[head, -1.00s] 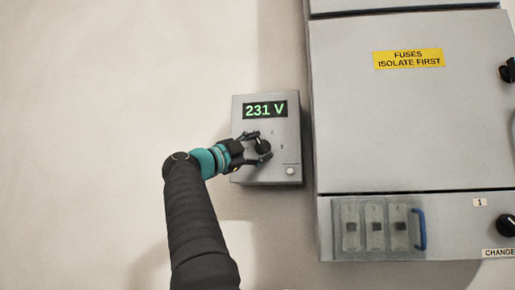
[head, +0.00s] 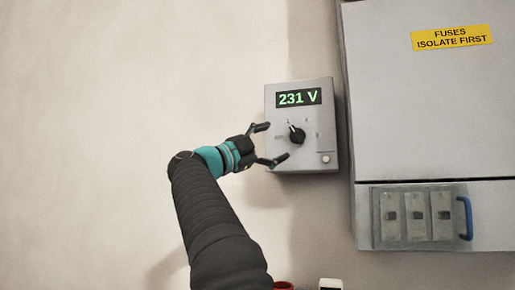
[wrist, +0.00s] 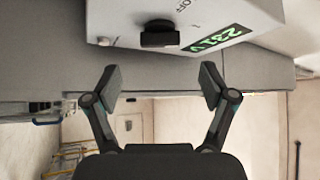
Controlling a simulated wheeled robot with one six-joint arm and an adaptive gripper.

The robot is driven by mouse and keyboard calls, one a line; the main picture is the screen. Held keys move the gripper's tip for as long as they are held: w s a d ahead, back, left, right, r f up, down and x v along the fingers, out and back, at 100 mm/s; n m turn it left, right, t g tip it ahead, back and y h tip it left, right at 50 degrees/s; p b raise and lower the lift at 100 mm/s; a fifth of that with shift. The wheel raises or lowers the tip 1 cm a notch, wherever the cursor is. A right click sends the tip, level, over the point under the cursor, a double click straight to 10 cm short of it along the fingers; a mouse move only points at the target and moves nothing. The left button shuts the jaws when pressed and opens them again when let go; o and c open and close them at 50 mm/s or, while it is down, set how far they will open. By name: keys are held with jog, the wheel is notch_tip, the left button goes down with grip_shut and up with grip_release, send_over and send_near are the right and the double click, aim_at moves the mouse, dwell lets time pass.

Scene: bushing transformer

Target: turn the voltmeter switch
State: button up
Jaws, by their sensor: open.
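The voltmeter (head: 285,155) is a grey box on the wall with a green display reading 231 V (head: 299,97). Its black switch knob (head: 297,135) sits below the display, its pointer tilted to the upper left. My gripper (head: 270,144) is at the left of the knob, its fingers spread wide and empty, apart from the knob. In the wrist view the knob (wrist: 159,36) shows beyond and above the open fingertips (wrist: 160,82), beside the word OFF.
A large grey cabinet (head: 430,110) with a yellow FUSES ISOLATE FIRST label (head: 451,37) stands close at the right. Below are fuse blocks (head: 417,217) and a blue handle (head: 465,217). The wall at the left is bare.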

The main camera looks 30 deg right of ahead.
jog(key=v, duration=0.5)
dwell(0.5)
